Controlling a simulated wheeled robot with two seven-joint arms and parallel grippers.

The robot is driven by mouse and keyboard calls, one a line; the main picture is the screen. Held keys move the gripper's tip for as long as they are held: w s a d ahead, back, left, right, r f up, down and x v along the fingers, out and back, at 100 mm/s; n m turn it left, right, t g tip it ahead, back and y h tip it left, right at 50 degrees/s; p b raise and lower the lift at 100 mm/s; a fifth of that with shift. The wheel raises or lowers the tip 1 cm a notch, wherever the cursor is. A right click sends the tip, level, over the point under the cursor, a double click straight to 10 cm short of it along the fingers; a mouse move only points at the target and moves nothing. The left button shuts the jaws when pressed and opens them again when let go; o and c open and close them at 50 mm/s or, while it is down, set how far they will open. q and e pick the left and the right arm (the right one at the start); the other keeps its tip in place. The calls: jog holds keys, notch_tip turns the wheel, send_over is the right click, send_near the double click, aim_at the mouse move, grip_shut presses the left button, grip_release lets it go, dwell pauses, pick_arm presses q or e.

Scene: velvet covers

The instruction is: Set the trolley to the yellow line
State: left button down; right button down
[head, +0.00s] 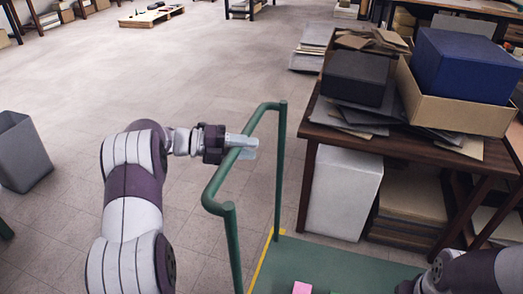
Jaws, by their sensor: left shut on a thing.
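The trolley has a green tubular handle (279,170) and a flat green deck (340,264), cut off by the bottom edge. My left gripper (241,147) is shut on the top bar of the handle. A yellow strip (261,262) runs along the left edge of the deck; I cannot tell whether it is trim or a floor marking. No other yellow line shows on the visible floor. A pink item (302,288) lies on the deck at the bottom edge. Part of my right arm shows at bottom right; its gripper is out of view.
A dark wooden table (398,147) with a blue box (463,66) and dark box (355,78) stands right, close to the trolley. A white box (343,192) is under it. A grey bin (22,152) stands left. The floor between is clear, with a pallet (152,17) far back.

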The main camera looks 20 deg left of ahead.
pick_arm(q)
jog(key=shift+a, duration=0.45)
jog(key=c, duration=0.9)
grip_release()
jog(key=shift+a, duration=0.1)
jog(key=v, duration=1.2)
jog(key=shift+s+a+r+p, duration=0.15)
jog(key=shift+a+p, duration=0.1)
jog(key=shift+p, duration=0.15)
